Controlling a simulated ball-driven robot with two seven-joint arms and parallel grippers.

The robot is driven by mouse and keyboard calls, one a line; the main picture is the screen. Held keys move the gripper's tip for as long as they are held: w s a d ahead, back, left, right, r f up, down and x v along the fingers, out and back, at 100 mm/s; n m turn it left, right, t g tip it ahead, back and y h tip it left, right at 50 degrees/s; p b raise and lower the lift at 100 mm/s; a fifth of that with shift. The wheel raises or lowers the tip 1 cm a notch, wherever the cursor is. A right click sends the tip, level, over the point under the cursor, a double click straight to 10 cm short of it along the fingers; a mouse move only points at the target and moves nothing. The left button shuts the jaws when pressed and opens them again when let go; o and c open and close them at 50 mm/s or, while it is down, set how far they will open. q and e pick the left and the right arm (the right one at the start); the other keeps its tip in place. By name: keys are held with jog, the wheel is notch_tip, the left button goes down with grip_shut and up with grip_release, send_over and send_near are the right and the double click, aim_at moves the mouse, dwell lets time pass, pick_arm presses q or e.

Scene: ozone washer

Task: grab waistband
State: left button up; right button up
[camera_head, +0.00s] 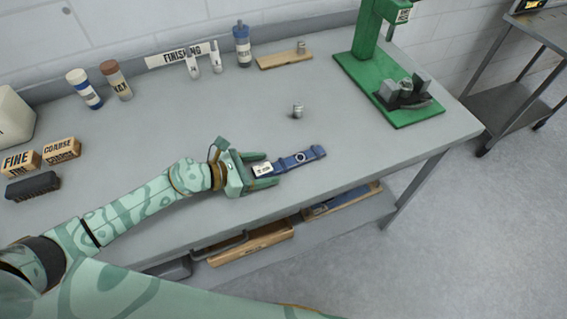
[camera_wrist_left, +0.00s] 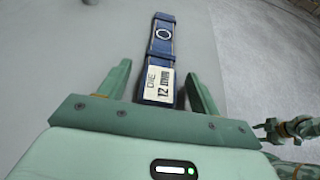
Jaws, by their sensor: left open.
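A blue band (camera_head: 288,162) lies on the grey workbench near its front edge, with a ring at its middle. It also shows in the left wrist view (camera_wrist_left: 159,52). A pale label (camera_wrist_left: 156,85) on its near end reads "DIE 12 mm". No cloth waistband is seen. My left gripper (camera_head: 272,168) is open, with its fingers on either side of the labelled end. In the left wrist view there is a gap between each finger and the band. A green jointed part (camera_wrist_left: 290,130) at the right edge looks like my right gripper, small and unclear.
A green press (camera_head: 388,85) stands at the back right. A small metal piece (camera_head: 297,110) stands behind the band. Bottles (camera_head: 243,48), a wooden board (camera_head: 284,58) and FINE and COARSE blocks (camera_head: 60,150) line the back and left. Bench around the band is clear.

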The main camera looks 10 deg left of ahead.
pick_arm(q)
jog(key=shift+x, duration=0.8)
jog(key=c, duration=1.1)
jog(key=shift+r, duration=0.1)
